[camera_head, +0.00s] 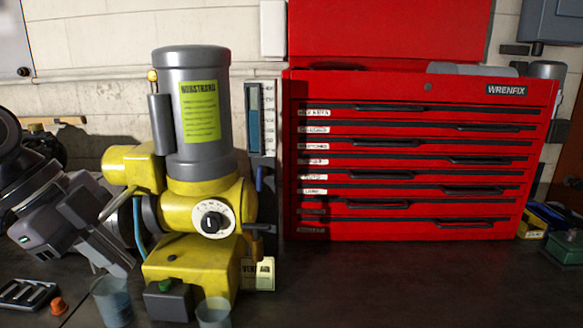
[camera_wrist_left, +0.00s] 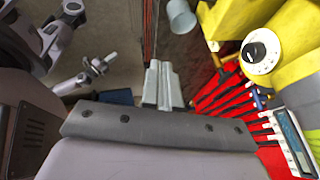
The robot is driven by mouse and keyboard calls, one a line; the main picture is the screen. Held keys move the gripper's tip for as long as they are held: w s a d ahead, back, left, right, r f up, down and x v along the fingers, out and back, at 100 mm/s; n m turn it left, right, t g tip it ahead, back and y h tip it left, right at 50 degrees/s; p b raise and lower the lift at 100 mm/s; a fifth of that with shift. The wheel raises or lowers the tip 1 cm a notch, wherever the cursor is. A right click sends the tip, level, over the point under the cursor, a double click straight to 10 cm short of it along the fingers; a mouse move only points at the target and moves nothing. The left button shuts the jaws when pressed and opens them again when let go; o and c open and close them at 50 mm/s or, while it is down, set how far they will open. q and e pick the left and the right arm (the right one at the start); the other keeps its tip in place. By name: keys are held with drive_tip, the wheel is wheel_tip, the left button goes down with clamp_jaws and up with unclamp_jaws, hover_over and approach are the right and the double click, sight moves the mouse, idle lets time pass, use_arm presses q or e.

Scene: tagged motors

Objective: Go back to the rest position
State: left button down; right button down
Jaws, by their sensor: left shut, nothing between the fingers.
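My left gripper (camera_head: 118,262) is at the left of the head view, beside the yellow base of the motor. In the left wrist view its two pale fingers (camera_wrist_left: 163,86) are together with nothing between them. The motor (camera_head: 200,195) stands upright on the dark bench, with a grey cylinder, a yellow body and a white dial. A yellow-green tag (camera_head: 200,111) is on its cylinder. In the wrist view the motor's yellow body (camera_wrist_left: 285,45) is at the upper right. I cannot tell whether the gripper touches the motor. My right gripper is not in view.
A red tool chest (camera_head: 410,160) with labelled drawers stands behind, to the right. Translucent cups (camera_head: 112,302) (camera_head: 214,313) and an orange cap (camera_head: 58,306) are at the front left. The bench (camera_head: 400,285) before the chest is clear.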

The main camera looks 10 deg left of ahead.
use_arm(q)
drive_tip(key=w+a+f+n+t+h, duration=0.25)
drive_tip(key=w+f+n+t, duration=0.45)
drive_tip(key=t, duration=0.6)
drive_tip(key=s+a+f+n+g+y, duration=0.1)
drive_tip(key=s+a+f+n+y, duration=0.15)
drive_tip(key=f+n+y, duration=0.35)
drive_tip(key=s+a+f+n+g+y, duration=0.1)
drive_tip(key=s+a+f+n+y, duration=0.2)
drive_tip(key=f, duration=0.4)
drive_tip(key=s+d+f+g+h, duration=0.1)
drive_tip(key=s+d+f+g, duration=0.45)
drive_tip(key=s, duration=0.35)
drive_tip(key=s+d+f+g+h, duration=0.1)
drive_tip(key=s+d+f+g, duration=0.4)
drive_tip(key=s+d+f, duration=0.25)
drive_tip(key=w+d+f+t+h+b, duration=0.1)
drive_tip(key=w+f+t, duration=0.4)
drive_tip(key=f, duration=0.5)
drive_tip(key=shift+w+d+f+t+h+b, duration=0.2)
drive_tip(key=shift+d+t+h+b, duration=0.15)
drive_tip(key=shift+d+t, duration=0.55)
